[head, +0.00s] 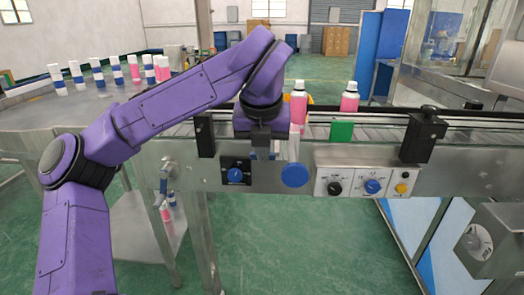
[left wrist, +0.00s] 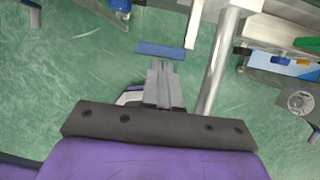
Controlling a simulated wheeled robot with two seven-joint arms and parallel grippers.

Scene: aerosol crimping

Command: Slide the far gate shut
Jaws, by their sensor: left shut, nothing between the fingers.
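No part is plainly marked as the far gate. A green plate (head: 342,131) stands at the near edge of the conveyor (head: 375,118), and a round blue plate (head: 295,175) is on the conveyor's front below and left of it; I cannot tell which belongs to a gate. My left gripper (head: 262,150) points down at the conveyor's front edge, left of both plates. In the left wrist view its fingers (left wrist: 160,72) are together and empty. A green edge (left wrist: 308,44) shows at the right of that view. My right gripper is not in view.
Pink cans (head: 298,104) stand on the conveyor behind the plates. Black brackets (head: 422,135) rise at its edge. A control panel (head: 362,184) with knobs is on the front. Several cans (head: 117,72) stand on the table at left. The green floor below is mostly clear.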

